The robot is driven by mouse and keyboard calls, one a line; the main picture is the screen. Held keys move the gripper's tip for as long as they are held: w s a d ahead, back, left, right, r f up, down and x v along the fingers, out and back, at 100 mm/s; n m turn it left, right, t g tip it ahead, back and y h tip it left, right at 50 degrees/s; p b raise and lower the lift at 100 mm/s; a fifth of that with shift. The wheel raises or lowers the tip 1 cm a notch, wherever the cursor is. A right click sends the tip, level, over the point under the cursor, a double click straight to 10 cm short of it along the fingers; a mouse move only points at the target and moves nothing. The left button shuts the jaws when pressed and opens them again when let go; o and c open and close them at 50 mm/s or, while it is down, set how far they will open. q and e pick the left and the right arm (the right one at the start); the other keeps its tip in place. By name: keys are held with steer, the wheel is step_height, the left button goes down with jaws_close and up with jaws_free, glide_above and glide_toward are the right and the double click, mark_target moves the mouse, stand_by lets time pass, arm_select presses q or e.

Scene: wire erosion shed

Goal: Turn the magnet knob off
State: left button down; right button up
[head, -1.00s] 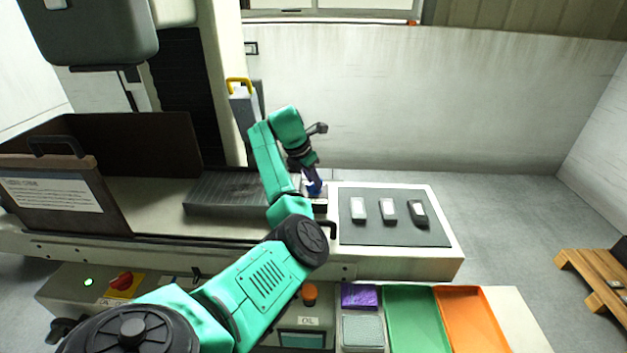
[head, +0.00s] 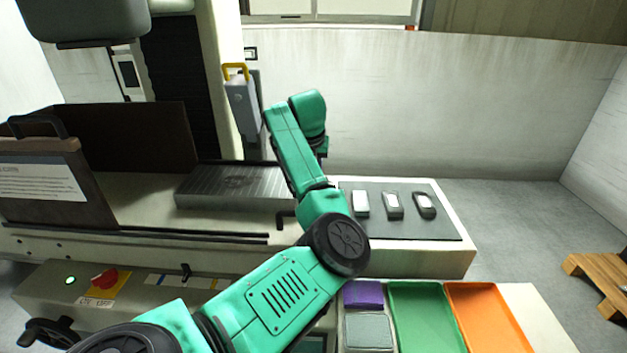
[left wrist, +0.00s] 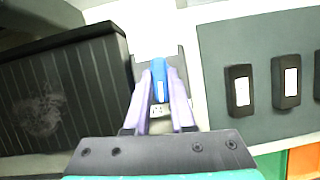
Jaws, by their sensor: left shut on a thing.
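The magnet knob (left wrist: 159,88) is blue with a white mark and stands on a light plate at the right end of the dark ribbed magnet block (left wrist: 60,95). In the left wrist view its long side points roughly up and down the picture. My left gripper (left wrist: 159,76) is shut on it, with one pale purple finger on each side. A small label lies just below the knob, partly between the fingers. In the head view the ribbed block (head: 235,187) shows, but my left arm hides the gripper and knob. My right gripper is not in view.
Right of the knob, a dark mat (head: 405,226) holds three small dark pieces with pale faces. Purple, green (head: 425,315) and orange (head: 485,310) trays lie in front. A red knob (head: 104,278) sits on the front panel. A grey post with a yellow handle (head: 240,100) stands behind.

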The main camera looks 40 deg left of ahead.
arm_select(q)
steer(key=n, duration=0.2)
steer(key=shift+w+n+g+y+b, duration=0.1)
steer(key=shift+n+g+y+b, duration=0.25)
steer(key=shift+n+g+y, duration=0.05)
steer(key=shift+r+n+y, duration=0.15)
steer(key=shift+n+y, duration=0.15)
steer(key=shift+n, duration=0.6)
steer(key=n+g+p, duration=0.1)
steer(key=n, duration=0.1)
steer(key=shift+r+n, duration=0.1)
steer(key=shift+n, duration=0.2)
steer(key=shift+w+n+g+y+p, duration=0.1)
steer(key=shift+n+g+y+p, duration=0.45)
steer(key=shift+n+p, duration=0.8)
steer(key=shift+n+g, duration=0.25)
steer(key=c, duration=0.8)
jaws_free()
steer(key=shift+d+f, duration=0.1)
steer(key=shift+f, duration=0.1)
steer(key=shift+o, duration=0.2)
